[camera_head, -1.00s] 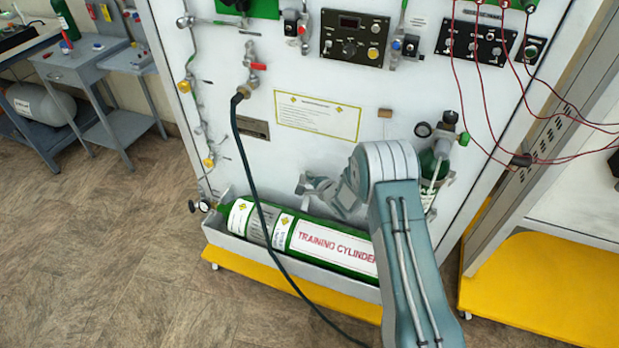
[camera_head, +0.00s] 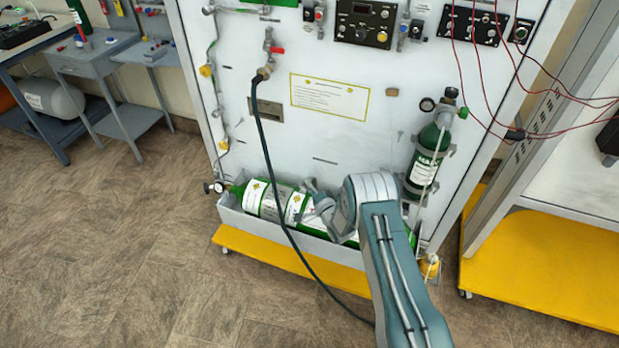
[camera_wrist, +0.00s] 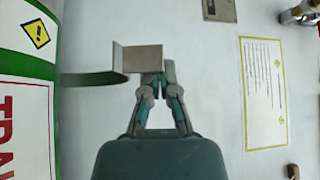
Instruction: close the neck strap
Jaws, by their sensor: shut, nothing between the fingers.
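The green training cylinder (camera_head: 270,200) lies in a grey tray against the white panel. It also fills the left side of the wrist view (camera_wrist: 25,100). In the wrist view a dark, curved strip (camera_wrist: 93,79), which looks like the strap, runs from the cylinder's edge to a grey bent tab (camera_wrist: 141,58). My gripper (camera_wrist: 161,76) has its fingertips together just below the tab; I cannot tell whether they touch it. In the head view my gripper (camera_head: 312,188) is over the cylinder, and my arm hides the cylinder's right part. I cannot make out the strap there.
A dark hose (camera_head: 265,150) hangs from the panel across the cylinder and tray (camera_head: 290,231). An upright green cylinder (camera_head: 428,155) is mounted right of my arm. Red wires (camera_head: 470,75) hang at upper right. A yellow base (camera_head: 250,250) edges the floor, which is open at left.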

